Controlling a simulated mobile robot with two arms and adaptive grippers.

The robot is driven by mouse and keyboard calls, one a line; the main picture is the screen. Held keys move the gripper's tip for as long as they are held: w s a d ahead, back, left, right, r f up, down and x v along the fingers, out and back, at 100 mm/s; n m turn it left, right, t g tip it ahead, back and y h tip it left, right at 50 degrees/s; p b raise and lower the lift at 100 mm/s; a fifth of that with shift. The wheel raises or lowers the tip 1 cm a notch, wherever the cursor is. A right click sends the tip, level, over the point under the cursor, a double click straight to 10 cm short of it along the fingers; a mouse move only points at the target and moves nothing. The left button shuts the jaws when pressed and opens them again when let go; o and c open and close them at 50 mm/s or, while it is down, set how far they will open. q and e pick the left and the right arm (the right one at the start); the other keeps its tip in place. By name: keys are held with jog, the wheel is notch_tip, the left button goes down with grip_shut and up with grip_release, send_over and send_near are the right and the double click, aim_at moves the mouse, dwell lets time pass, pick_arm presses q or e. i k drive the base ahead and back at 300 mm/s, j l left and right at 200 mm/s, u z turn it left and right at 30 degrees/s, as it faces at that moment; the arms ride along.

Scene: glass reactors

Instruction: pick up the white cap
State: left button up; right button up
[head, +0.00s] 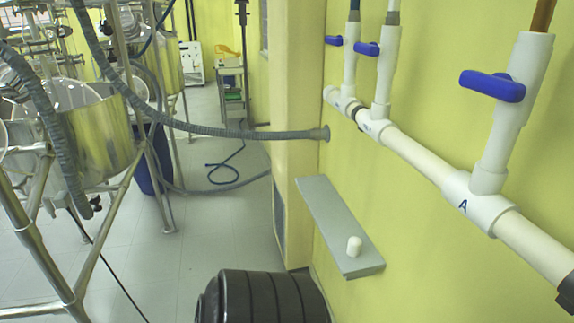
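The white cap (354,246) is a small white cylinder. It stands upright near the front end of a narrow grey shelf (328,222) fixed to the yellow wall. Nothing covers it in the head view, and no gripper touches it. Neither my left gripper nor my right gripper shows in this view.
White pipes (415,157) with blue valve handles (492,86) run along the wall above the shelf. A black ribbed barrel (262,298) stands below it. Steel reactors (95,130) on metal frames and a grey hose (215,133) fill the left. The tiled floor between is partly free.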

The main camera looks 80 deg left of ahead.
aim_at(354, 245)
jog(key=u, duration=2)
